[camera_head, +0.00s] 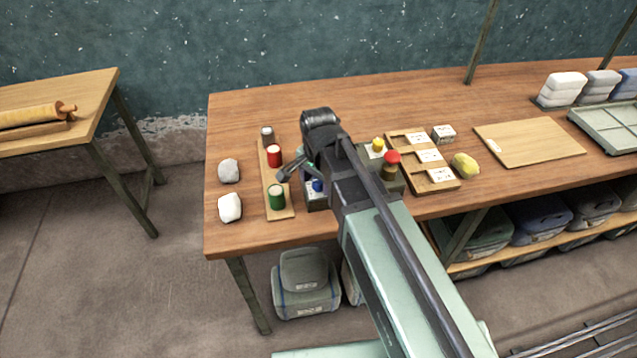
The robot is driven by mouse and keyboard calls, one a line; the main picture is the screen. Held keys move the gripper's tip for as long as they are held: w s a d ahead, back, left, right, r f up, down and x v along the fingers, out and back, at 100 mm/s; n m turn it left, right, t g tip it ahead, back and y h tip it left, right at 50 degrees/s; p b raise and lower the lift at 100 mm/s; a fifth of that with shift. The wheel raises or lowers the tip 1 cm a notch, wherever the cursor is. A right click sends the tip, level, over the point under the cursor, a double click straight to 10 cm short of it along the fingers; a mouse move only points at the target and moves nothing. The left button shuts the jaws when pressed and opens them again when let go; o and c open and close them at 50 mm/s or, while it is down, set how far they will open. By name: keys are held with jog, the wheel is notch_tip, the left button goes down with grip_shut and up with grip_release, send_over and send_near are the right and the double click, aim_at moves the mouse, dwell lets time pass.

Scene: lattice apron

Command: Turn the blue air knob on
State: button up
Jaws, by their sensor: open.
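The blue knob (318,185) sits on a dark box (316,204) on the wooden workbench, partly covered by my arm. My gripper (298,176) hangs at the end of the arm, above and close to the left of the blue knob. It is open, and nothing shows between its fingers. My arm hides part of the box and some of the gripper. I cannot tell whether the fingers touch the knob or which way the knob is turned.
A wooden strip (287,213) left of the box carries red (274,155) and green (277,197) cylinders. Right of my arm stand a red-topped knob (391,158), a yellow knob (378,145) and a card tray (443,187).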

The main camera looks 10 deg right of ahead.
jog(key=c, duration=0.9)
jog(key=shift+n, duration=0.7)
jog(key=o, duration=0.9)
jog(key=shift+r, duration=0.1)
notch_tip(320, 180, up, 11)
jog(key=p, duration=1.1)
jog(key=shift+f, duration=0.2)
